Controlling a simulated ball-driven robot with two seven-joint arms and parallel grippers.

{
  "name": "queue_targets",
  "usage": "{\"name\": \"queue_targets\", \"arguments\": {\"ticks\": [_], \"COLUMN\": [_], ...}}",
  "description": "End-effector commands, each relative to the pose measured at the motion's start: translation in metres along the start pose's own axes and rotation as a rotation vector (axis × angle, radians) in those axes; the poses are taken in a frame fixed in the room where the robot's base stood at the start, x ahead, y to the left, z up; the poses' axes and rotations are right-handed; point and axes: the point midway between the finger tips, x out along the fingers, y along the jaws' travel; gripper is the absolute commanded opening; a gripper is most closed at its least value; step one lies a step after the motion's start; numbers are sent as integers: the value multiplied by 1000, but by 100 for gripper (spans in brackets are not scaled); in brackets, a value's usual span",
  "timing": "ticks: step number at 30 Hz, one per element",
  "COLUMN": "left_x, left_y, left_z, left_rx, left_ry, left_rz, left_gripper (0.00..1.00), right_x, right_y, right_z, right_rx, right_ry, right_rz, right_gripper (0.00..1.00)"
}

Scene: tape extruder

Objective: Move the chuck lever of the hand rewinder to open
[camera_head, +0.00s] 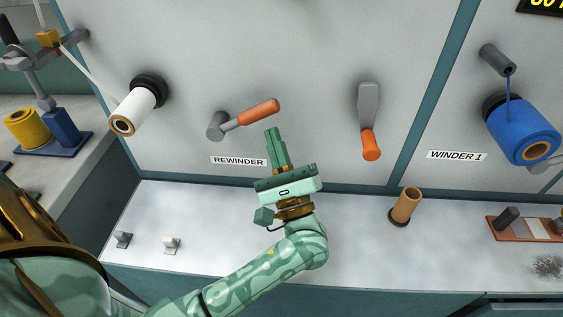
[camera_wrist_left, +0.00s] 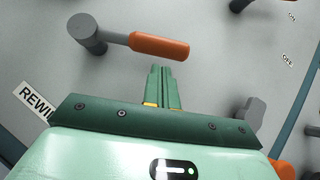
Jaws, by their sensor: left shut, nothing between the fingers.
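On the grey panel above the REWINDER label (camera_head: 238,161), a grey hub carries an arm with an orange grip (camera_head: 260,111), pointing right and slightly up. The grip also shows in the left wrist view (camera_wrist_left: 160,46). Further right, a flat grey lever with an orange end (camera_head: 370,145) hangs downward; it shows partly at the lower right in the wrist view (camera_wrist_left: 250,115). No label shows which is the chuck lever. My left gripper (camera_head: 272,131) is shut and empty, its fingertips just below the orange grip and apparently apart from it. My right gripper is out of view.
A white roll (camera_head: 132,109) sits on a black spindle at left. A blue roll (camera_head: 525,134) is at right by WINDER 1. A cardboard core (camera_head: 405,205) stands on the pale ledge (camera_head: 350,235) below. The panel between the orange-ended parts is clear.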

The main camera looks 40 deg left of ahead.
Motion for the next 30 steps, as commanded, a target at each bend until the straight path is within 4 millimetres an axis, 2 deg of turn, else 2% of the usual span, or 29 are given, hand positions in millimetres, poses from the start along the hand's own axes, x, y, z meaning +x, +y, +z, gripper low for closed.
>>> {"name": "queue_targets", "arguments": {"ticks": [6, 20, 30], "left_x": [18, 20, 28], "left_y": [0, 0, -5], "left_z": [0, 0, 9], "left_rx": [0, -4, -76], "left_ry": [0, 1, -1], "left_rz": [0, 4, 74], "left_gripper": [0, 0, 0], "right_x": [-1, -1, -2], "right_y": [0, 0, 0], "right_z": [0, 0, -1], "right_rx": [0, 0, 1], "right_ry": [1, 1, 3], "right_rz": [0, 0, 0], "right_gripper": [0, 0, 0]}}
